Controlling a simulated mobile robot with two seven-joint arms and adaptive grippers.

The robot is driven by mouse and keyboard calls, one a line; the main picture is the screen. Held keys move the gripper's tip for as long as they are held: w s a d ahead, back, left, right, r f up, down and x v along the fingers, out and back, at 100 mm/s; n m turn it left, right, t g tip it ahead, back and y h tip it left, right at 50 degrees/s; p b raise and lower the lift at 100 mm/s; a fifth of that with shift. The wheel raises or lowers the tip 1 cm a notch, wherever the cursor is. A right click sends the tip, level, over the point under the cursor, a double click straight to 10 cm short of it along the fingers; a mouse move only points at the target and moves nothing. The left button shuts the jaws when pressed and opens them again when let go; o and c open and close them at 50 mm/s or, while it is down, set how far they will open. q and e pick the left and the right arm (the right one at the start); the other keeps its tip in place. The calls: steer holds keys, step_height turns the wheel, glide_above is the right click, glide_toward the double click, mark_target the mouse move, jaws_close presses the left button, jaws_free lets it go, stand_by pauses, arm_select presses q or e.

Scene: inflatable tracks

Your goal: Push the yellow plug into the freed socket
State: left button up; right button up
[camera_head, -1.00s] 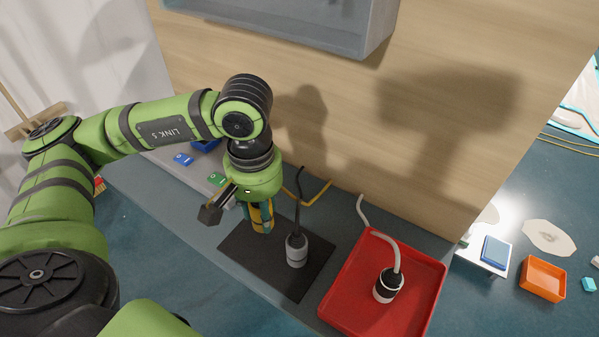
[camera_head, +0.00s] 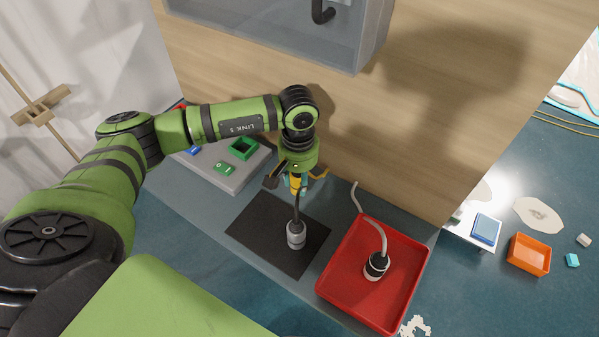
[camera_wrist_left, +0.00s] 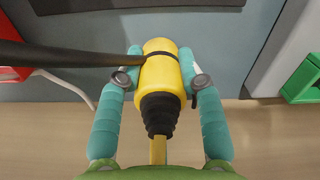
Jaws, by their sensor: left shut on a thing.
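My left gripper (camera_head: 297,184) is shut on the yellow plug (camera_head: 294,186) near the back edge of the black mat. In the left wrist view the teal fingers (camera_wrist_left: 160,85) clasp the sides of the yellow plug (camera_wrist_left: 158,75), its ribbed black end and yellow cable towards me. A black cable passes across the plug; I cannot tell whether they touch. A green open socket box (camera_head: 243,148) stands on the grey board (camera_head: 232,184), left of the gripper; its edge also shows in the left wrist view (camera_wrist_left: 304,82). My right gripper is not in view.
A grey plug (camera_head: 296,234) with a black cable stands on the black mat (camera_head: 262,236). Another black-and-white plug (camera_head: 376,266) stands in the red tray (camera_head: 347,295). The wooden wall (camera_head: 400,150) rises close behind, with a grey box (camera_head: 280,35) above.

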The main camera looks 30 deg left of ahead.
arm_select(q)
steer(key=shift+w+f, duration=0.2)
steer(key=shift+w, duration=0.05)
steer(key=shift+f, duration=0.1)
steer(key=shift+f, duration=0.15)
steer(key=o, duration=1.2)
